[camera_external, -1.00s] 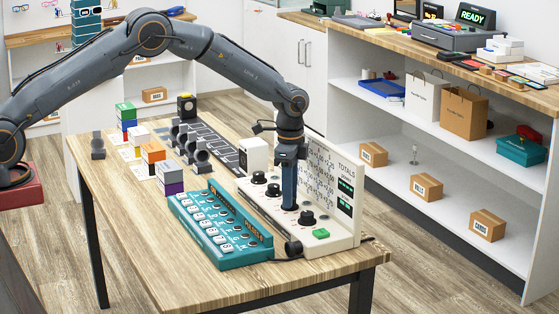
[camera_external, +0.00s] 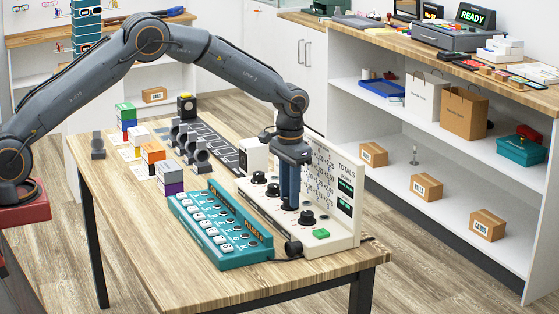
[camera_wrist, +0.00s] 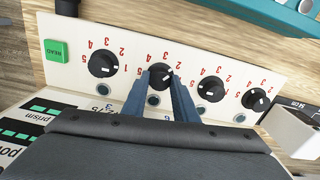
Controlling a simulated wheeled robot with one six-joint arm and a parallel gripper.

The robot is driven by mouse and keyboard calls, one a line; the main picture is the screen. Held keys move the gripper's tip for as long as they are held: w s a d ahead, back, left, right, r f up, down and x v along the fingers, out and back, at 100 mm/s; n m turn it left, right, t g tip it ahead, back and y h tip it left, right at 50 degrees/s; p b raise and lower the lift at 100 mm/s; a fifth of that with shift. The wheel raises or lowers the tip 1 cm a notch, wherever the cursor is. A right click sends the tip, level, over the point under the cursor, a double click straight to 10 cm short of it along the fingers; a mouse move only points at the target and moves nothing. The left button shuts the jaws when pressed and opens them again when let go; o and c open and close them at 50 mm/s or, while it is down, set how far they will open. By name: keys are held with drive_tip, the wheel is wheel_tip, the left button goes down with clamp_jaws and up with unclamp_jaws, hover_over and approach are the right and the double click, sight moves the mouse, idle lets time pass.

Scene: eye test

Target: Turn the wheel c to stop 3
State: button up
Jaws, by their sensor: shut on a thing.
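A cream panel (camera_external: 334,238) carries a row of black wheels with red stop numbers. My gripper (camera_external: 290,206) points straight down on the third wheel from the far end. In the wrist view, its two blue-grey fingers (camera_wrist: 162,77) close around that black wheel (camera_wrist: 160,69). I take this as wheel c; no letter on it is readable. A small white mark shows on its top between the fingertips. The fingers hide part of its dial, so I cannot tell its stop exactly. Another wheel (camera_wrist: 102,64) is on its left; two more (camera_wrist: 211,89) are on its right.
A green READ button (camera_wrist: 55,50) sits at the panel's near end. An upright TOTALS board (camera_external: 346,187) rises close behind the wheels. A teal key box (camera_external: 222,231) stands in front.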

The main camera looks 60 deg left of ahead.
drive_tip(key=n, duration=0.3)
drive_tip(key=shift+n+b, duration=0.3)
drive_tip(key=shift+b, duration=0.1)
drive_tip(key=shift+n+b, duration=0.3)
drive_tip(key=shift+n, duration=1.6)
drive_tip(key=o, duration=1.1)
drive_tip(key=shift+c, duration=0.2)
drive_tip(key=shift+r, duration=0.1)
wheel_tip(320, 180, up, 8)
drive_tip(key=shift+f+b, duration=0.15)
drive_tip(key=shift+b, duration=0.6)
